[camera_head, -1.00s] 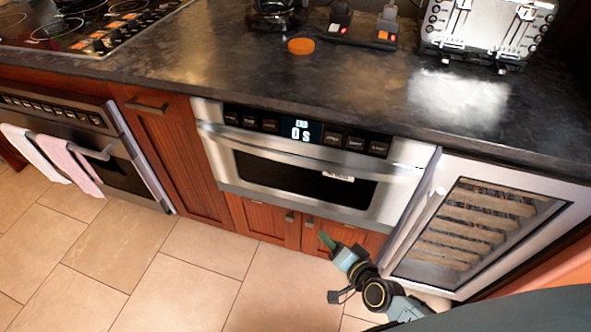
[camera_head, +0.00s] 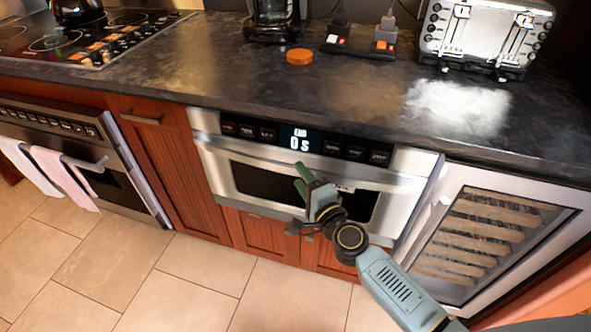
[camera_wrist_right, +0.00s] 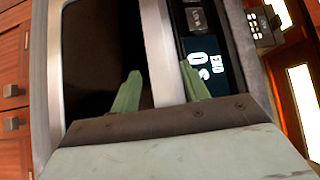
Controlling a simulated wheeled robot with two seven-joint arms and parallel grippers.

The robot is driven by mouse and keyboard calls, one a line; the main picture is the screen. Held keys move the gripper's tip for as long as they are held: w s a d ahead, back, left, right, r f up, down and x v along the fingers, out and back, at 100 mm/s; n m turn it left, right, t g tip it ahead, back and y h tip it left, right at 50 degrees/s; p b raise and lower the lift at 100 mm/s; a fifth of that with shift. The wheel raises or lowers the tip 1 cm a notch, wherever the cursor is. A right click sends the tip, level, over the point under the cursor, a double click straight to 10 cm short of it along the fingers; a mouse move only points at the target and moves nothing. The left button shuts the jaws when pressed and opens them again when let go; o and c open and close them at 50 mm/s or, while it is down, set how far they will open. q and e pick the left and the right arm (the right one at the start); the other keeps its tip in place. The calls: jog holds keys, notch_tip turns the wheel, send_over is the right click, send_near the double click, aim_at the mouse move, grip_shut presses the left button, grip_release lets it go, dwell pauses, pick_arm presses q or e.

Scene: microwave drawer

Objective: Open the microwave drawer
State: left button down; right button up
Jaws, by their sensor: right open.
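The microwave drawer (camera_head: 262,182) is built in under the counter, a silver front with a dark window. Its front appears closed. A long silver handle bar (camera_head: 372,176) runs across it below the lit display (camera_head: 299,139). My right gripper (camera_head: 307,179) is in front of the drawer near the middle of the handle, with green fingers open. In the right wrist view the handle (camera_wrist_right: 160,50) shows between the two spread fingertips (camera_wrist_right: 160,88). I cannot tell whether they touch it. My right arm hides part of the window. My left gripper is not in view.
A wine cooler (camera_head: 490,235) is to the right of the drawer, with an oven (camera_head: 95,165) far left. Wooden cabinets (camera_head: 262,235) lie below the drawer. The dark counter (camera_head: 210,75) above holds a toaster (camera_head: 485,35) and an orange disc (camera_head: 300,57). Tiled floor (camera_head: 190,270) in front is clear.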

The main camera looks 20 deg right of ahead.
aim_at(297, 173)
jog(key=shift+w+a, duration=0.2)
jog(key=shift+w, duration=0.75)
jog(key=shift+w+a, duration=0.15)
jog(key=shift+w, duration=0.75)
grip_shut()
